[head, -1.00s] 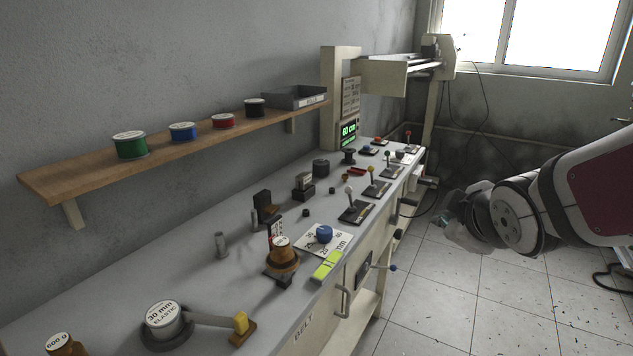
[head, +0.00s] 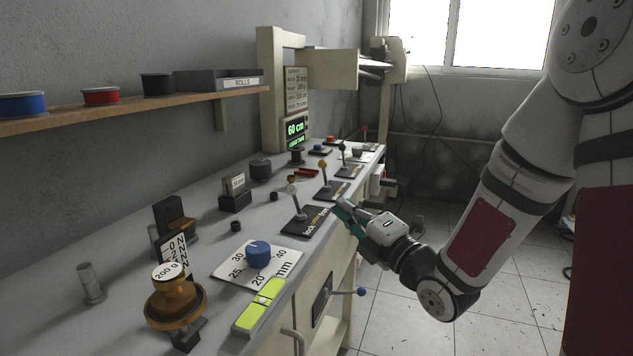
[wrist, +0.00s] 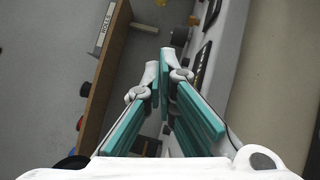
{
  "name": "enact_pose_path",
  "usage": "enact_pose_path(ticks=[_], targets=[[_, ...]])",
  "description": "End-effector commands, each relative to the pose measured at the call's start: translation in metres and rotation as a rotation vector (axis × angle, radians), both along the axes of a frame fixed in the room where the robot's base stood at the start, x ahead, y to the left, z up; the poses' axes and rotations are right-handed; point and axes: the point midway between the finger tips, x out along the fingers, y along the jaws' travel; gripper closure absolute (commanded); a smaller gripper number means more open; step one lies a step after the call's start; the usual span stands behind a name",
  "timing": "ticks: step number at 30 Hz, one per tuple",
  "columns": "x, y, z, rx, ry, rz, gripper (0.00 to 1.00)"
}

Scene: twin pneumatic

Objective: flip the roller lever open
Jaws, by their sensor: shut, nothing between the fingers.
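Several levers stand on dark label plates along the bench's right side in the head view. The nearest has a pale knob and a pale upright shaft (head: 298,203); its plate (head: 311,222) carries lettering that seems to include "lock". I cannot tell for sure which is the roller lever. My gripper (head: 344,210) is shut and empty at the bench's front edge, just right of the nearest plate. Its teal fingers are together in the wrist view (wrist: 160,64).
A blue dial (head: 259,254) on a white scale card and a yellow-green block (head: 260,305) lie nearer. A brown weight holder (head: 175,300) stands left of them. A wooden shelf (head: 120,111) with spools runs along the wall. A blue-tipped handle (head: 361,292) sticks out from the bench front.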

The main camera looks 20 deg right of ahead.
Motion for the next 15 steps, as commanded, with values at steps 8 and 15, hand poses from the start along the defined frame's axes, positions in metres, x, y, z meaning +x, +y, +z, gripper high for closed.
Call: enact_pose_path(ticks=[8,15], targets=[[-0.0007,-0.0004,0.0003,-0.004,-0.021,0.002,1.00],[0.0035,0.0011,0.0008,-0.003,-0.020,0.003,1.00]])
